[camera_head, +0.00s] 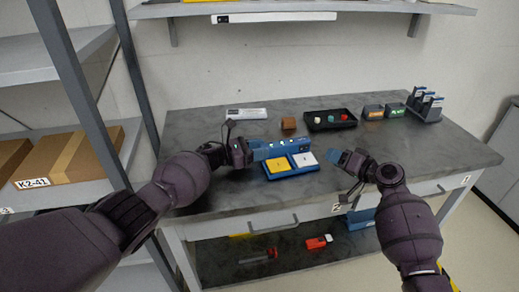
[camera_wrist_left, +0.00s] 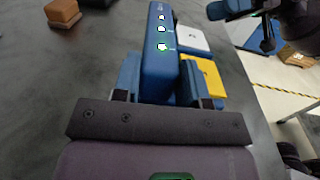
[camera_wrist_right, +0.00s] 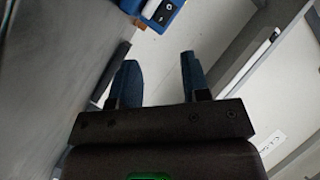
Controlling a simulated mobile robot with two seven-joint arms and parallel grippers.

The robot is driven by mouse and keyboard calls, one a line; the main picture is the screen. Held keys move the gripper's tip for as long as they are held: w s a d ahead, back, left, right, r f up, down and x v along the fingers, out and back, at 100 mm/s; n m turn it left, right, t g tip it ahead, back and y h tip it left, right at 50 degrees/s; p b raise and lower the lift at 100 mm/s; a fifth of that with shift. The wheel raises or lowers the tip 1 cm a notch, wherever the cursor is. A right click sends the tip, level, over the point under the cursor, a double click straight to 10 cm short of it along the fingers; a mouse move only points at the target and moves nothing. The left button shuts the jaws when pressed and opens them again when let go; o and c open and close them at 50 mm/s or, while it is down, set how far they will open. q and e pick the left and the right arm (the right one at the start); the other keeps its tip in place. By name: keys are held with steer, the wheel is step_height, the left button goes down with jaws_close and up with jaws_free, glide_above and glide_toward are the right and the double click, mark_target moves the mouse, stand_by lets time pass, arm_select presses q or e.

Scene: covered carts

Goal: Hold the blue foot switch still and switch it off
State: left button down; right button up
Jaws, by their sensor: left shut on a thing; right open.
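The blue foot switch (camera_head: 299,147) stands on the grey table, with a yellow pedal (camera_head: 277,166) and a white pedal (camera_head: 304,160) in front of its upright blue body. My left gripper (camera_head: 262,151) is shut on the left end of that body. In the left wrist view the body (camera_wrist_left: 158,45) sits between the fingers, with green-lit spots on top. My right gripper (camera_head: 347,160) is open and empty, right of the foot switch and apart from it. The right wrist view shows a black rocker with white marks (camera_wrist_right: 160,12) on the blue end.
Shelving with cartons (camera_head: 72,155) is left. The table's right front is clear.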

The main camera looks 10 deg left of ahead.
steer(key=shift+r+n, duration=0.15)
steer(key=shift+n, duration=0.15)
steer(key=c, duration=0.4)
steer(key=a+r+n, duration=0.1)
steer(key=n, duration=0.2)
steer(key=a+r+n, duration=0.1)
steer(key=r+n, duration=0.1)
steer(key=n, duration=0.1)
steer(key=w+a+r+n+g+h, duration=0.1)
steer(key=n, duration=0.2)
steer(key=shift+r, duration=0.35)
jaws_close()
steer(key=s+a+r+n+h, duration=0.1)
steer(key=s+n+h, duration=0.1)
steer(key=n, duration=0.8)
steer(key=s+a+r+n+h, duration=0.1)
steer(key=a+r+n, duration=0.1)
steer(key=n, duration=0.7)
steer(key=s+d+f+n+h, duration=0.1)
steer(key=s+d+f+n, duration=0.2)
steer(key=n, duration=1)
steer(key=shift+s+d+f, duration=0.4)
steer(key=shift+s+f, duration=0.05)
steer(key=shift+s, duration=0.4)
